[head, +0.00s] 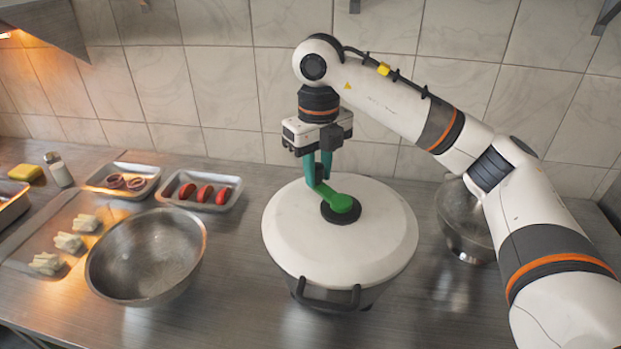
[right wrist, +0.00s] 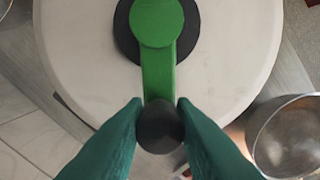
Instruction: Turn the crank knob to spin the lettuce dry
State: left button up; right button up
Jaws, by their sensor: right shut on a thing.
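The salad spinner has a round white lid (head: 285,235) and a dark pot body with a black handle at its front. A green crank (head: 340,202) sits on a black hub at the middle of the lid and points toward the back left. My right gripper (head: 318,178) reaches down from above, its teal fingers at the crank's outer end. In the right wrist view, its fingers (right wrist: 158,118) are shut on the dark crank knob (right wrist: 158,130), one on each side. The green crank arm (right wrist: 157,65) runs from the knob to the hub. The lettuce is hidden. My left gripper is not in view.
A steel bowl (head: 150,285) stands left of the spinner, and another bowl (head: 465,235) stands at its right. Trays with tomato slices (head: 228,204) and onion rings (head: 115,169) lie behind. A board (head: 25,258), a shaker (head: 59,170) and a yellow sponge (head: 25,172) are at the left.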

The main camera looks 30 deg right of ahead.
jog(key=shift+d, duration=0.1)
jog(key=o, duration=0.5)
jog(key=shift+w, duration=0.1)
jog(key=o, duration=0.5)
jog(key=shift+w, duration=0.1)
notch_tip(320, 180, up, 12)
jog(key=shift+p, duration=0.95)
jog(key=shift+f, duration=0.1)
